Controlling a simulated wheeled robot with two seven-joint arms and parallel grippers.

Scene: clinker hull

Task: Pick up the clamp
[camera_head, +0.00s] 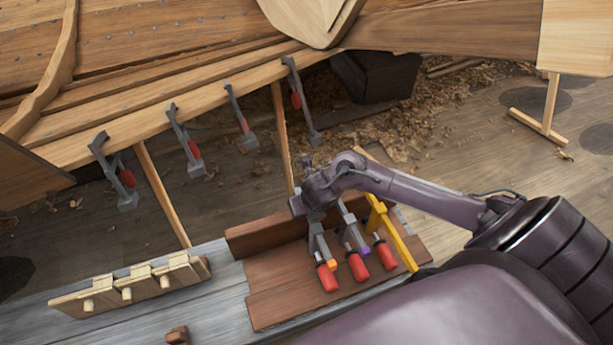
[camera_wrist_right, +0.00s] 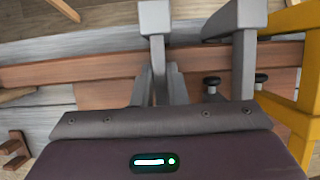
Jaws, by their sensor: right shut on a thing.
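Several grey bar clamps with red handles are at the brown wooden rack (camera_head: 285,277). The leftmost clamp (camera_head: 320,246) has an orange part by its handle, and the middle clamp (camera_head: 352,232) has a purple one. My right gripper (camera_head: 315,212) is shut on the leftmost clamp's bar, near its upper end. In the right wrist view, that clamp (camera_wrist_right: 156,22) stands between the fingers (camera_wrist_right: 158,88), with the neighbouring clamp (camera_wrist_right: 243,50) close to the right. The gripper partly hides the held clamp's upper end in the head view. My left gripper is out of view.
A yellow frame (camera_head: 390,232) stands just right of the clamps. A wooden block with pegs (camera_head: 130,285) lies on the grey bench (camera_head: 222,300) at left. More clamps (camera_head: 185,143) hang on the hull's plank edge above. Wood shavings cover the floor behind.

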